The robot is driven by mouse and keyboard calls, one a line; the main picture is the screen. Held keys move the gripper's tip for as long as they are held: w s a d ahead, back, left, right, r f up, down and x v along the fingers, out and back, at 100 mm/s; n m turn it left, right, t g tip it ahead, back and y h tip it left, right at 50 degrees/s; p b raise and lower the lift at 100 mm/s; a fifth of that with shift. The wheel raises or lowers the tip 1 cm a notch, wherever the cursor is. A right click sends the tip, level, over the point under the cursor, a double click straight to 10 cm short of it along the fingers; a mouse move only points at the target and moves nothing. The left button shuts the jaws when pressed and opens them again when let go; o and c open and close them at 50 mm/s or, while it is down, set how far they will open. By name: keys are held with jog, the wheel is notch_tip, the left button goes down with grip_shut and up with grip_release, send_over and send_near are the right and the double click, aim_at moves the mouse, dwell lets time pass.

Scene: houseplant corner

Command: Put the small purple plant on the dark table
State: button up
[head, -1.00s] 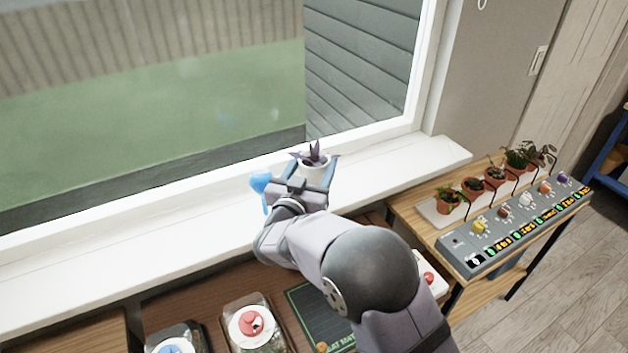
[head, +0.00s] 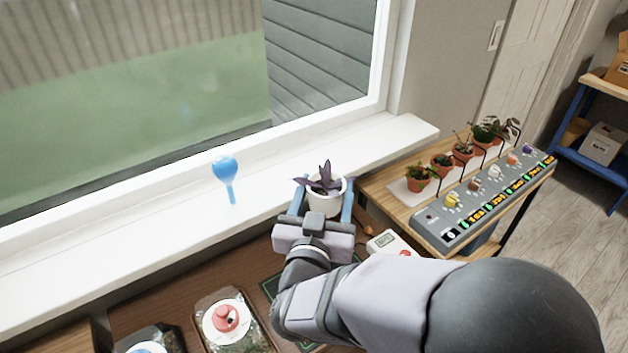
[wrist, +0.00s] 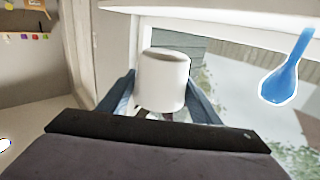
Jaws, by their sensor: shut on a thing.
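The small purple plant (head: 325,178) has pointed purple leaves and sits in a white pot (head: 326,197). My gripper (head: 323,203) is shut on the white pot, with a blue finger on each side of it. The pot is held up in front of the white windowsill's edge, and looks upright in the head view. In the wrist view the white pot (wrist: 163,82) is between the blue fingers, and its leaves are mostly hidden. The dark table (head: 185,298) is brown wood below the sill, partly covered by my arm.
A blue spoon-shaped thing (head: 227,178) is on the windowsill (head: 130,230). Clear containers with a red knob (head: 227,318) and a blue one stand on the dark table. A white device (head: 388,243) lies near its right end. A wooden stand at right holds several potted plants and a grey control panel (head: 480,200).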

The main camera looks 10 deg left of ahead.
jog(key=shift+s+d, duration=0.4)
jog(key=shift+d, duration=0.05)
